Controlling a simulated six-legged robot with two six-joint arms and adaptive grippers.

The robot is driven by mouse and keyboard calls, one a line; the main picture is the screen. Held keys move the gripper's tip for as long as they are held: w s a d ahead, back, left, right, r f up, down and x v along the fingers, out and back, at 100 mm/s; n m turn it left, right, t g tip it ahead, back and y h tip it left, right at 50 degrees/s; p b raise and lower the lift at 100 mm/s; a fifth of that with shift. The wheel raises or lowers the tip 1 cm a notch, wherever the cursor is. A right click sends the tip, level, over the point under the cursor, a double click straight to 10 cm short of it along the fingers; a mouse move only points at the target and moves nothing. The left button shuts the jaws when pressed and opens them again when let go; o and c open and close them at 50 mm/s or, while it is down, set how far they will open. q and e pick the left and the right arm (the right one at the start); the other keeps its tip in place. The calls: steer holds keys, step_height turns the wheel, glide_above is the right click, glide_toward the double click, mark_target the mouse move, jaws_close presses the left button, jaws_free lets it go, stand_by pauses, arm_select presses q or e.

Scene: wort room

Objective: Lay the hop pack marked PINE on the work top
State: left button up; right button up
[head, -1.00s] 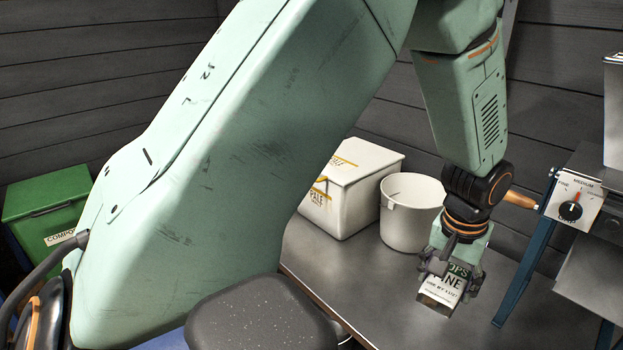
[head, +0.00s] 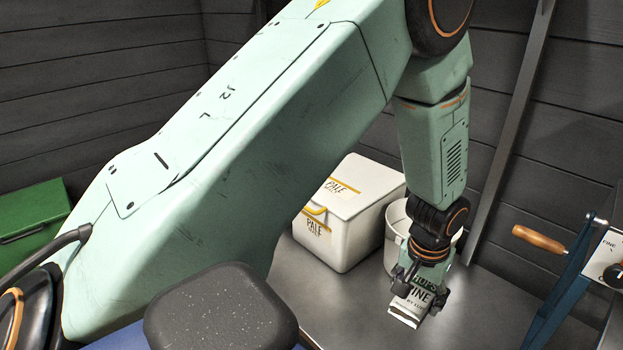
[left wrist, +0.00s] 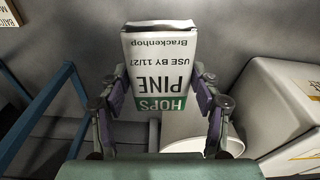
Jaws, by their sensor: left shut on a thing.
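The hop pack marked PINE (head: 408,310) is a white and green pack, gripped by my left gripper (head: 421,288) in the head view. In the left wrist view the pack (left wrist: 160,62) shows upside down, reading HOPS, PINE and Brackenhop. The left gripper's fingers (left wrist: 159,92) are closed on its two sides. The pack is tilted in the head view, over the grey work top (head: 480,310); I cannot tell whether it touches the top. My right gripper is not in view.
A white PALE bin (head: 345,225) with yellow trim stands on the work top. A white bucket (head: 392,235) stands beside it, partly hidden behind my left wrist. A blue-framed mill with a wooden handle (head: 541,238) is at the right. The front middle of the top looks clear.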

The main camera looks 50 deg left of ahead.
mark_target(409, 302)
arm_select(q)
steer(key=s+f+m+p, duration=0.1)
steer(key=s+f+p, duration=0.1)
steer(key=p, duration=0.2)
steer(key=shift+s+f+p, duration=0.1)
steer(key=shift+f+p, duration=0.15)
steer(key=shift+p, duration=0.05)
steer(key=shift+s+d+f, duration=0.1)
steer(key=shift+d+f, duration=0.05)
steer(key=shift+f, duration=0.35)
steer(key=shift+d+f, duration=0.1)
steer(key=shift+d, duration=0.05)
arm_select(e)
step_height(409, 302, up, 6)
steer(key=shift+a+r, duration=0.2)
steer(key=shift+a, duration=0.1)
arm_select(q)
steer(key=shift+f, duration=0.3)
step_height(409, 302, down, 9)
steer(key=b, duration=0.4)
steer(key=shift+b, duration=0.4)
steer(key=shift+f, duration=0.2)
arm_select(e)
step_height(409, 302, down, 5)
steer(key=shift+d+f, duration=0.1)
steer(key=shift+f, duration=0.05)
